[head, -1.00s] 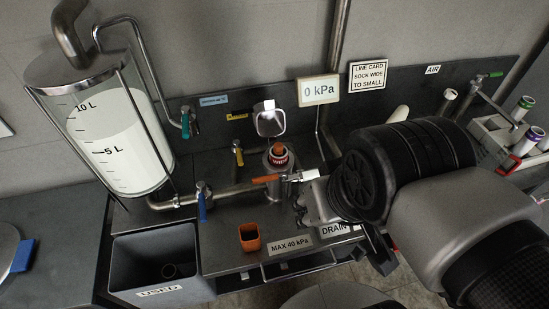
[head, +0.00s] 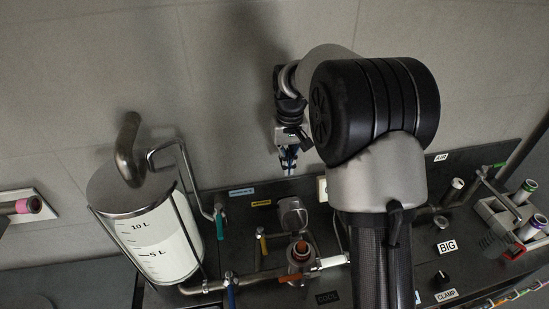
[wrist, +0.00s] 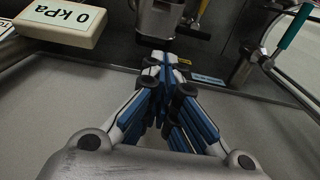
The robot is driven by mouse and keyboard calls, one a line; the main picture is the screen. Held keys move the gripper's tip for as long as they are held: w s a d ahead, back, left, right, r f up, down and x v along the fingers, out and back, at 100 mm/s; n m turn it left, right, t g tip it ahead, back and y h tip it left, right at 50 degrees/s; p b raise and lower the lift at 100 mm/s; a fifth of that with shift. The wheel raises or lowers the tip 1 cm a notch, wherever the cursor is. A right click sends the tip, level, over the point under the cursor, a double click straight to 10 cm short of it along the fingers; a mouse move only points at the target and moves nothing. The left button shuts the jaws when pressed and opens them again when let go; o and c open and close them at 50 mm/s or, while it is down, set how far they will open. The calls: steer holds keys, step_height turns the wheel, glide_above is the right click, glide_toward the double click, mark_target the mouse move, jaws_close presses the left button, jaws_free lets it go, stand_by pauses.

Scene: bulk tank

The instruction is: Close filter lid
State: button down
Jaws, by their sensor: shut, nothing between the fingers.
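The filter lid (head: 291,212) is a shiny metal cap standing tipped up, open, behind the filter housing (head: 299,255). The housing is a short metal cylinder, and a reddish-brown part shows in its open mouth. My gripper (head: 287,166) is shut and empty, pointing down in front of the wall, above and behind the lid and apart from it. In the wrist view, the blue-and-white fingers (wrist: 163,62) meet at their tips. A metal body (wrist: 160,18), probably the lid, shows just beyond them.
A tank (head: 155,235) of white liquid stands left, with a bent pipe on top. A teal-handled valve (head: 220,222) and a yellow-handled valve (head: 262,243) are left of the lid. The pressure display (wrist: 62,20) is beside my fingers in the wrist view. My arm covers the bench right of the lid.

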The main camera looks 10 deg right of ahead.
steer(key=w+f, duration=0.1)
steer(key=w, duration=0.1)
steer(key=b, duration=0.2)
glide_above(287, 202)
step_height(287, 202, down, 9)
steer(key=shift+w+f, duration=0.1)
steer(key=shift+w, duration=0.05)
steer(key=shift+s, duration=0.25)
